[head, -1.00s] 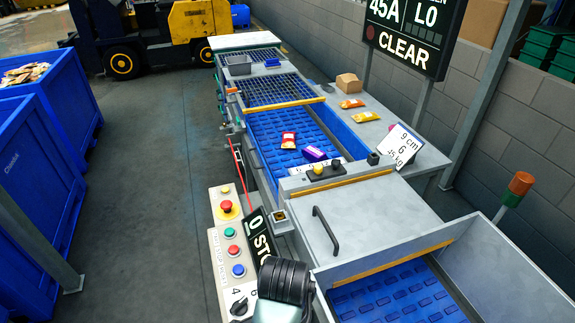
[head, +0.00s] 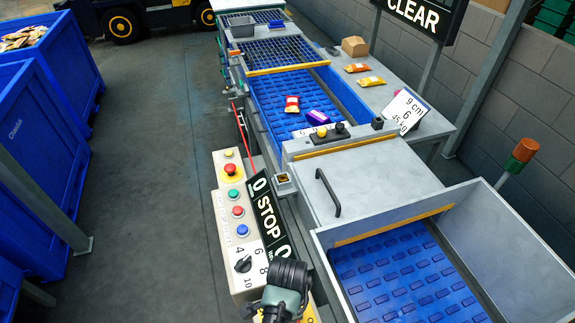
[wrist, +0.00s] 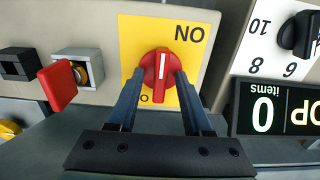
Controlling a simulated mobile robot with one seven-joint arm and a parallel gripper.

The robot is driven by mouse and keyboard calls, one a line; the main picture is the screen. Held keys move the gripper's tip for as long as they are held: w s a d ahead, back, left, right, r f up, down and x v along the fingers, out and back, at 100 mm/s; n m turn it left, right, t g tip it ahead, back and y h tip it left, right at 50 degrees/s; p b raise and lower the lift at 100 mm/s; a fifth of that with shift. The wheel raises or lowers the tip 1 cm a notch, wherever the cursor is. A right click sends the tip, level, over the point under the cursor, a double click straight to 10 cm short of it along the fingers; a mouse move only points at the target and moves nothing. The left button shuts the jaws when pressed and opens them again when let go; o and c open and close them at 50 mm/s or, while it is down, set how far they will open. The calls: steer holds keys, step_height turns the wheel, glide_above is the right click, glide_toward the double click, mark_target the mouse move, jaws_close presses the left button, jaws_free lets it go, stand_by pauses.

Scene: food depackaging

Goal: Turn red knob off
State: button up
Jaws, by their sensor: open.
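The red knob (wrist: 161,75) sits on a yellow plate (wrist: 133,32) in the wrist view. Its white line runs nearly upright in the picture. The letters "NO" show at the plate's upper right, and part of another label shows at lower left, partly hidden by a finger. My gripper (wrist: 160,80) is open, its two dark blue fingers on either side of the knob's lower part. I cannot tell whether they touch it. In the head view my arm's end covers the near end of the control panel (head: 222,198), and the knob is hidden there.
Beside the knob are a red flap-like part (wrist: 57,87) at left and a numbered dial with a black knob (wrist: 298,35) at right. A STOP display (head: 268,218) stands along the panel. Coloured buttons (head: 238,211) lie farther up, and the conveyor (head: 275,110) runs alongside.

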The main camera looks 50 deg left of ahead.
jaws_close()
stand_by(0.5)
steer(key=n+p, duration=0.2)
steer(key=n, duration=0.1)
steer(key=shift+r+n, duration=0.15)
steer(key=shift+n, duration=0.25)
steer(key=n+p, duration=0.1)
steer(key=n, duration=0.4)
steer(key=shift+p, duration=0.4)
steer(key=n+p, duration=0.1)
steer(key=n, duration=0.3)
steer(key=shift+n, duration=0.4)
steer(key=shift+w+n+p, duration=0.1)
steer(key=shift+n+p, duration=0.35)
steer(key=shift+n, duration=1.65)
